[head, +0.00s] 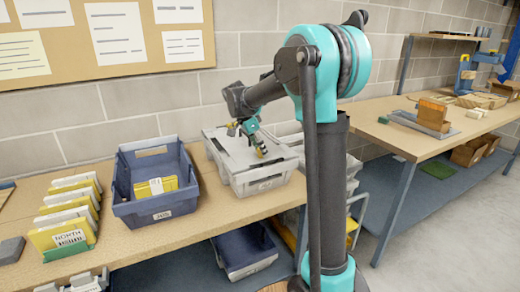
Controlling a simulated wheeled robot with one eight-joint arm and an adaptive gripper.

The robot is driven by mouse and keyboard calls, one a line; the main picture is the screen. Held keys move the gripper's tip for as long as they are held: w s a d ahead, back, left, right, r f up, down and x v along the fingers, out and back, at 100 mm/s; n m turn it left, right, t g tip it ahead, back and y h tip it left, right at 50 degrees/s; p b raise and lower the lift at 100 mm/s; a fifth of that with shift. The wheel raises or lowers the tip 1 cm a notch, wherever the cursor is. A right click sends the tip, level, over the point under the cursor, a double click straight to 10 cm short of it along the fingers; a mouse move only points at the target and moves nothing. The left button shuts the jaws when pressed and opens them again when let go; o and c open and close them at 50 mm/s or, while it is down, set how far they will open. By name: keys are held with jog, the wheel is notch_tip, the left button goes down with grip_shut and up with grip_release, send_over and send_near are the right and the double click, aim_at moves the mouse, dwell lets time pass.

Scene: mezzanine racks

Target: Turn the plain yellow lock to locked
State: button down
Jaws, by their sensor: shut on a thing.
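My gripper (257,142) reaches down over the grey lidded crate (266,184) on the bench. It is shut on the yellow lock (262,151), a small yellow and dark piece at the lid's front part. The fingers cover part of the lock, and it is too small to tell which way it is turned or whether it is plain.
A blue bin (155,208) holding a yellow packet stands left of the crate. A row of yellow and white cards (68,225) stands farther left. Another bin (245,250) sits below the bench. A second workbench (400,128) with wooden blocks is at the right.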

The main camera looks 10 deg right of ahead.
jog(key=c, duration=0.6)
grip_release()
jog(key=shift+c, duration=0.2)
jog(key=shift+r, duration=0.1)
jog(key=v, duration=1.1)
jog(key=shift+r, duration=0.4)
jog(key=shift+s+f, duration=0.1)
jog(key=s+d+f+n+t+y, duration=0.1)
jog(key=s+d+f+n, duration=0.2)
jog(key=s+f, duration=0.6)
jog(key=s+d+f+n+t+y, duration=0.1)
jog(key=s+d+f+n+y, duration=0.1)
jog(key=s+f+n, duration=0.4)
jog(key=s+d+f+n+y, duration=0.1)
jog(key=s+d+f+n, duration=0.2)
jog(key=s+f, duration=0.8)
jog(key=s+n, duration=0.2)
jog(key=s, duration=0.1)
jog(key=shift+d+f+n+t, duration=0.3)
jog(key=shift+d+f+t, duration=0.05)
jog(key=shift+d+t, duration=0.05)
